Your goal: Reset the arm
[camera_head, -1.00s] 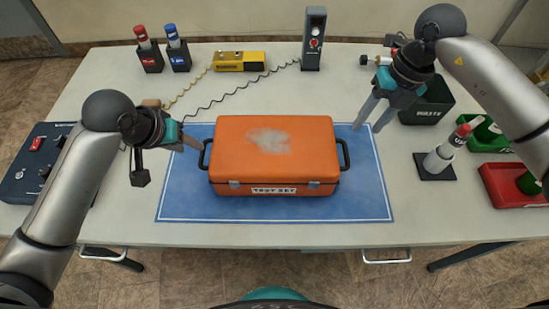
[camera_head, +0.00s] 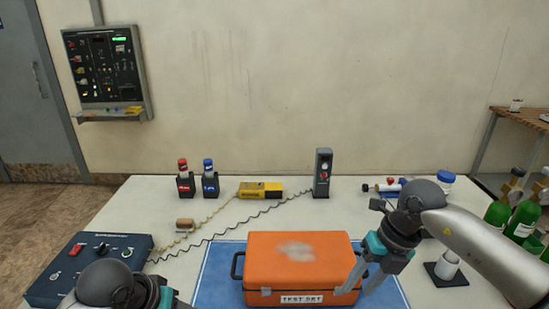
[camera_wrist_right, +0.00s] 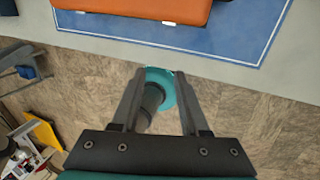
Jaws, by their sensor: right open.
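An orange case (camera_head: 290,262) marked TEST SET lies closed on a blue mat (camera_head: 215,275) at the table's front middle. Its near part is cut off by the head view's bottom edge. My right gripper (camera_head: 357,288) is open and empty, its fingers overlapping the case's right end in the head view. In the right wrist view the fingers (camera_wrist_right: 157,78) are spread with nothing held, and the case edge (camera_wrist_right: 160,12) lies beyond them. My left gripper (camera_head: 165,300) is at the bottom left, its fingers mostly out of frame, so its jaw state is unclear.
A dark blue control box (camera_head: 88,265) stands at the left. Green bottles (camera_head: 522,218) stand at right. A panel (camera_head: 108,70) hangs on the wall.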

